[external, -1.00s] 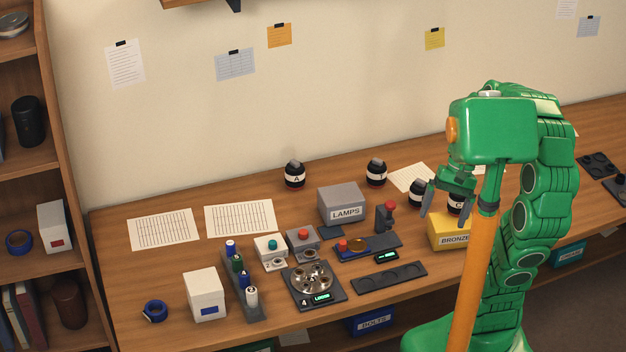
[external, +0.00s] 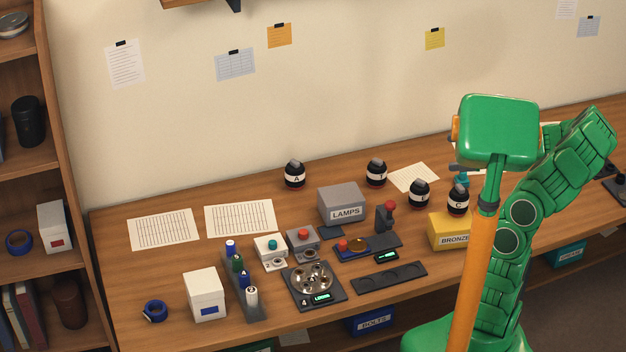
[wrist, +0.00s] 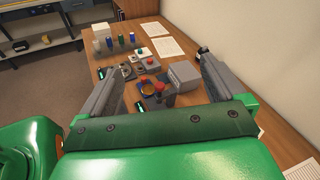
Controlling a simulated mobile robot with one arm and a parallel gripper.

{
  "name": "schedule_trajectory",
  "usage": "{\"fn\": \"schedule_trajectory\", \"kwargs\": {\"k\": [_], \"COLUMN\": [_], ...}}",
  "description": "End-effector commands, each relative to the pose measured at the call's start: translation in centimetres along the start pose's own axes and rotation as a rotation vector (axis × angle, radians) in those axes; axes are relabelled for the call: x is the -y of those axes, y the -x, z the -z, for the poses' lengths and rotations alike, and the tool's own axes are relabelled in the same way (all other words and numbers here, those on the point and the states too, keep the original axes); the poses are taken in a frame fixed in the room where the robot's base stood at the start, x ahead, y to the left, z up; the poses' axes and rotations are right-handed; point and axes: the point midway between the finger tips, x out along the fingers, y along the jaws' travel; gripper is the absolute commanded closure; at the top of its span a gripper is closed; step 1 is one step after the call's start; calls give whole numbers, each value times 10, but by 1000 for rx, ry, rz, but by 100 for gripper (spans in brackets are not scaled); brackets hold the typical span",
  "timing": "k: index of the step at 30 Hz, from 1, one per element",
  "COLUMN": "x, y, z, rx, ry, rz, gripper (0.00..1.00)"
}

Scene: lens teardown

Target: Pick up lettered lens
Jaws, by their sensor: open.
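Several black rounded pieces with white lettered bands and grey tops stand upright on the bench. One marked A (external: 295,177) is at the back. Another (external: 376,173) stands right of it, its letter hard to read. One that looks marked E (external: 419,195) and one marked C (external: 458,201) stand behind the yellow BRONZE box. My gripper is mostly hidden behind my green head in the external view. In the wrist view my gripper (wrist: 158,62) is open, with nothing between its fingers. An amber disc (external: 357,243) lies on a dark tray.
A grey LAMPS box (external: 344,205) and a yellow BRONZE box (external: 449,232) stand on the bench. A red-topped post (external: 386,217), a round metal fixture (external: 313,280) and a rack of small cylinders (external: 257,307) are nearby. Paper sheets (external: 163,229) lie at the back left.

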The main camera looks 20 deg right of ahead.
Motion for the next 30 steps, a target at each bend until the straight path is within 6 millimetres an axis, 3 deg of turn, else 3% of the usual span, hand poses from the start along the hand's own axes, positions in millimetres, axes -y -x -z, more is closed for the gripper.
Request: {"fn": "schedule_trajectory", "kwargs": {"k": [3,12,23,30], "x": [23,58,46,34], "y": [27,85,72,61], "z": [10,32,86,138], "rx": [54,165,169,167], "ry": [-90,-252,-256,-256], "rz": [113,317,313,314], "gripper": [3,3,3,3]}}
